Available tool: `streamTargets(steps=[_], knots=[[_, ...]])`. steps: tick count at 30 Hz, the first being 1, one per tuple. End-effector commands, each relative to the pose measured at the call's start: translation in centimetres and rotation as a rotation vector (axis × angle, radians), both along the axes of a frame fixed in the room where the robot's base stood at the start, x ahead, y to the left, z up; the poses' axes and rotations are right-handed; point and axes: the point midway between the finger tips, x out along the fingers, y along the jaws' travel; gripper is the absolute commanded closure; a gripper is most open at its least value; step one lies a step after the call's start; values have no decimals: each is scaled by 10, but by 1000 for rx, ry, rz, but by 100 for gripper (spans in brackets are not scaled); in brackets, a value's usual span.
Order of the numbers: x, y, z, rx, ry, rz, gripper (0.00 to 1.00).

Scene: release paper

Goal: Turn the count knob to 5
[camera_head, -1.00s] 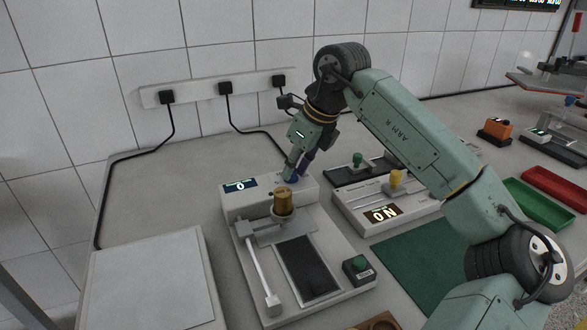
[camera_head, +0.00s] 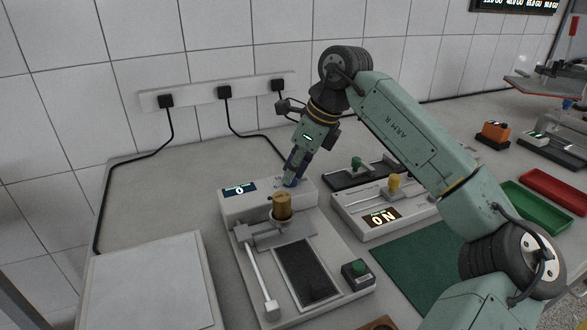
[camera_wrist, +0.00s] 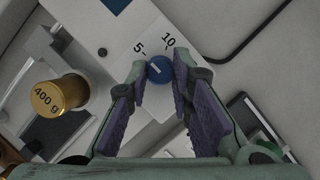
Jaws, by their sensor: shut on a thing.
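The blue count knob (camera_wrist: 160,71) sits on the white machine housing (camera_wrist: 141,98) in the wrist view. Its pale pointer line slants up and left, on the side of the printed "5"; whether it lines up exactly I cannot tell. A "10" mark is printed to the right of the "5". My gripper (camera_wrist: 160,77) is shut on the knob, one finger on each side. In the head view my gripper (camera_head: 291,182) reaches down to the back right of the housing (camera_head: 255,203), and the fingers mostly hide the knob. The display (camera_head: 239,189) reads 0.
A brass 400 g weight (camera_head: 282,206) stands on the machine just in front of my gripper. A lever arm (camera_head: 260,280) and a green button (camera_head: 358,267) are nearer the front. A second device with a yellow knob (camera_head: 394,181) stands to the right.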

Motion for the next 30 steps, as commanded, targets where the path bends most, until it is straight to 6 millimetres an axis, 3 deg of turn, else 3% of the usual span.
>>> streamTargets(steps=[10, 20, 23, 30], knots=[[0, 0, 0, 0, 0, 0, 60], [0, -1, 3, 0, -1, -1, 60], [-1, -5, 12, -2, -2, -3, 60], [-8, -23, 58, -2, -3, -4, 60]])
